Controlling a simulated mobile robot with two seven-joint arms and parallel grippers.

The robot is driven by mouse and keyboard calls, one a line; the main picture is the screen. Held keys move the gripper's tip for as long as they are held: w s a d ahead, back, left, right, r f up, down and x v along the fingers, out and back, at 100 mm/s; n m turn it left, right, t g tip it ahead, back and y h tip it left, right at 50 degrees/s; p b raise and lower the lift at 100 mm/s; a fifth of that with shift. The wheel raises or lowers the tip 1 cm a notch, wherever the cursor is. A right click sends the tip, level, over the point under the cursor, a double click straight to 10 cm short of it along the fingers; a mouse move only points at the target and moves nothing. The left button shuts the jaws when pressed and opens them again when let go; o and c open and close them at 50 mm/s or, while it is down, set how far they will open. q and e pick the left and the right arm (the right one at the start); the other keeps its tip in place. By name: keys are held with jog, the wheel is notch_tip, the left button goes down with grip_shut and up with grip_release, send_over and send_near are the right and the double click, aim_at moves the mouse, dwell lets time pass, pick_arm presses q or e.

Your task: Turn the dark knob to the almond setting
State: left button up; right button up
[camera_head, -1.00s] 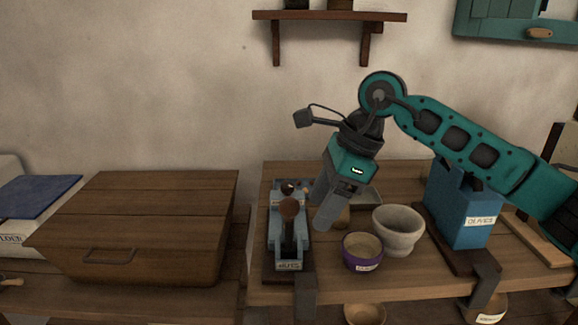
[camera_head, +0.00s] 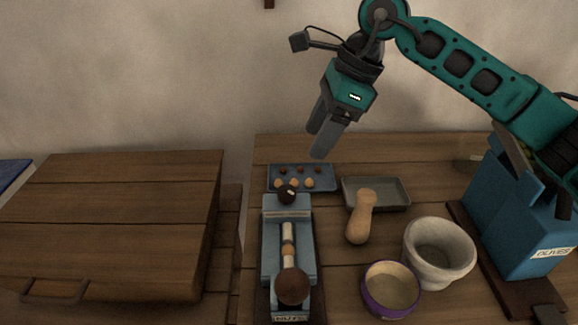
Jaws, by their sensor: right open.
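A small dark knob (camera_head: 286,194) with a pale mark sits at the far end of the blue-grey nut machine (camera_head: 271,245). A larger brown ball (camera_head: 292,287) stands at the machine's near end, with a pale rod behind it. My right gripper (camera_head: 317,144) is open and empty, pointing down, above and to the right of the dark knob and clear of it. I cannot read any setting marks around the knob. My left gripper is not in view.
Behind the machine is a blue tray (camera_head: 328,182) with several dark and tan nuts. To the right are a grey tray (camera_head: 392,195), wooden pestle (camera_head: 362,217), stone mortar (camera_head: 440,253), purple bowl (camera_head: 391,290) and blue olives box (camera_head: 518,240). A wooden chest (camera_head: 115,225) stands left.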

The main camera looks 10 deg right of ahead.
aim_at(287, 190)
jog(key=x, duration=1.2)
jog(key=shift+a+f, duration=0.15)
jog(key=shift+f, duration=0.2)
jog(key=shift+c, duration=0.3)
jog(key=c, duration=1)
jog(key=shift+o, duration=0.2)
